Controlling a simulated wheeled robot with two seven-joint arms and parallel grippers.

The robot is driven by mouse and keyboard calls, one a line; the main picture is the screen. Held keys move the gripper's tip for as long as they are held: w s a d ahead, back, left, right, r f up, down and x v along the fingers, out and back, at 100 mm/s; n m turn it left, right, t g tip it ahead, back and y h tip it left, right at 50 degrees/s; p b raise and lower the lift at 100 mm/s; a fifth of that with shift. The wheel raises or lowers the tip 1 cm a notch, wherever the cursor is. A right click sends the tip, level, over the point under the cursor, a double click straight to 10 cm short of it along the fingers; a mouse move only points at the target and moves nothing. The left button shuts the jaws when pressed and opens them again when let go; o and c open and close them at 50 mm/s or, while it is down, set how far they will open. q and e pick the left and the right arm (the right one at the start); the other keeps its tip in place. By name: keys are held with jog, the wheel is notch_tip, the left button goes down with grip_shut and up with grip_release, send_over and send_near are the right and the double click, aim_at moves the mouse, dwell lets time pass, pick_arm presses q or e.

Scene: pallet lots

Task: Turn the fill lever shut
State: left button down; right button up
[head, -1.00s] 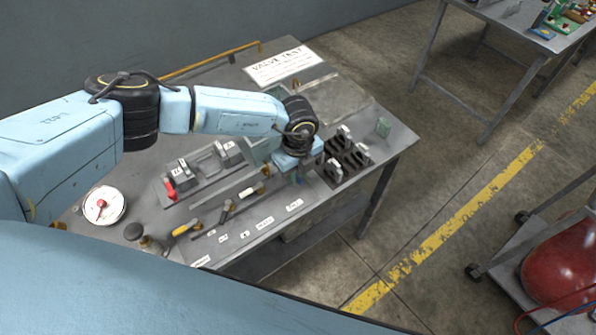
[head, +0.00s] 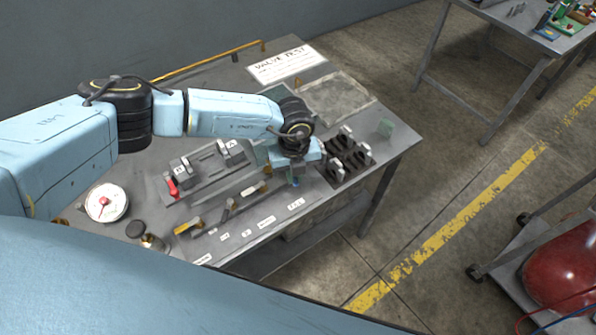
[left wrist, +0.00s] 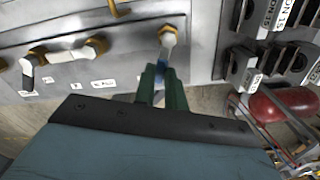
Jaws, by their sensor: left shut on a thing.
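My left gripper (left wrist: 161,80) is shut on a blue-handled lever (left wrist: 165,50), with its green fingers around the blue end. The lever has a pale metal arm that runs from a brass nut on the panel down to my fingers. In the head view, my left gripper (head: 295,179) is at the front right part of the valve table, and the wrist hides most of the lever. I cannot read the small label beside it, so I cannot confirm it is the fill lever. My right gripper is not in view.
A yellow-handled lever (head: 189,227) and other levers stand to the left along the grey table's front. Black switch blocks (head: 349,156) stand close on the right. A round gauge (head: 107,203) and a red-handled switch (head: 172,187) are further left.

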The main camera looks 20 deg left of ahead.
pick_arm(q)
jog(key=m, duration=0.1)
jog(key=a+m, duration=0.1)
jog(key=shift+s+m, duration=0.2)
jog(key=shift+m, duration=0.2)
jog(key=m+b, duration=0.1)
jog(key=a+m, duration=0.1)
jog(key=m, duration=0.1)
jog(key=shift+s+a+f+m+b, duration=0.1)
jog(key=shift+m+b, duration=0.2)
jog(key=shift+b, duration=0.05)
jog(key=m+b, duration=0.1)
jog(key=a+m, duration=0.1)
jog(key=m, duration=0.1)
jog(key=shift+a+m+b, duration=0.1)
jog(key=shift+m+b, duration=0.2)
jog(key=shift+b, duration=0.1)
jog(key=shift+w+a+m+b, duration=0.25)
jog(key=shift+m+b, duration=0.3)
jog(key=shift+m, duration=0.35)
jog(key=shift+w+a+m+b, duration=0.15)
jog(key=shift+a+m+b, duration=0.25)
jog(key=shift+m, duration=0.5)
jog(key=c, duration=1.5)
grip_release()
jog(key=shift+o, duration=0.2)
